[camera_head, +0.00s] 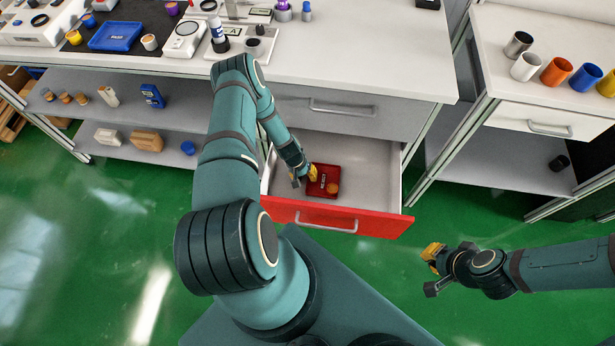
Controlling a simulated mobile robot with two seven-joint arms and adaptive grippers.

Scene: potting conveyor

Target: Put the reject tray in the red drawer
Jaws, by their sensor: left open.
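The reject tray (325,168) is small and dark red with white lettering. It lies inside the pulled-out red drawer, on its pale floor, left of the middle. A small orange round thing (333,187) shows on the tray. The red drawer (380,224) stands open, its red front with a light handle facing me. My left gripper (306,178) reaches down into the drawer at the tray's left edge. It is open, with a yellow fingertip by the tray; whether it touches is too small to tell. My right gripper (432,271) is open and empty over the green floor, right of the drawer.
A closed grey drawer (290,105) sits above the open one. The white worktop (370,50) holds a blue tray (116,36), a scale (184,38) and bottles at left. Several coloured cups stand on the right-hand bench (500,75). Shelves flank the drawer; the floor before it is clear.

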